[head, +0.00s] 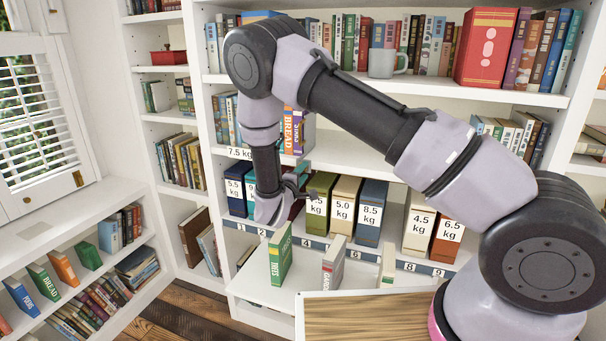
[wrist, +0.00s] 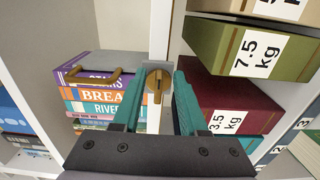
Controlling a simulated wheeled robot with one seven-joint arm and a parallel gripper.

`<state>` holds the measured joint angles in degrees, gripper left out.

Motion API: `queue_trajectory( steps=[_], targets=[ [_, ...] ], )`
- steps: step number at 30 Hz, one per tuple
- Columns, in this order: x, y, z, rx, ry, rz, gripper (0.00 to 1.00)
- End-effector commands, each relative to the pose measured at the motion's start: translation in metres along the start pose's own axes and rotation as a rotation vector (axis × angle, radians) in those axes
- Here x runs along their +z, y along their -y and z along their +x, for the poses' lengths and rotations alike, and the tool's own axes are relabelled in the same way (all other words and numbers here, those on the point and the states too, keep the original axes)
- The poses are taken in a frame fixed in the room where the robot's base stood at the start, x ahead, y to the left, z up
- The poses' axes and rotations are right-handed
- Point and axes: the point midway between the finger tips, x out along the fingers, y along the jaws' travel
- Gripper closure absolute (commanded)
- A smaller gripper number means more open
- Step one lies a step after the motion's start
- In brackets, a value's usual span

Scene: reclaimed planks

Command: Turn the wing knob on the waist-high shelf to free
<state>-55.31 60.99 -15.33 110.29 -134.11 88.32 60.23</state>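The wing knob (wrist: 157,86) is gold-brown and sits on a small grey plate in the wrist view. Its wing runs roughly up and down in that picture. My gripper (wrist: 159,78) has its two teal fingers apart, one on each side of the knob. I see a gap on both sides, and I cannot tell whether either fingertip touches it. In the head view my gripper (head: 298,182) is at the shelf edge below the upright BREAD book, and my arm hides the knob there.
Beside the knob are books (wrist: 100,97) with a gold handle (wrist: 95,76) and grey cover. Weight-labelled boxes, such as the green 7.5 kg one (wrist: 240,50) and dark red 3.5 kg one (wrist: 215,108), crowd the other side. A green book (head: 280,255) stands on the lower white surface.

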Motion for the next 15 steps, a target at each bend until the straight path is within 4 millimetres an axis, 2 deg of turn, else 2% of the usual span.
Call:
queue_trajectory(
  steps=[4,7,15],
  targets=[
    [0.0,0.0,-0.002,0.0,-0.001,0.0,0.57],
    [-0.001,0.0,-0.013,0.0,-0.003,0.0,0.57],
    [-0.001,0.0,-0.066,-0.001,-0.004,0.0,0.57]
  ],
)
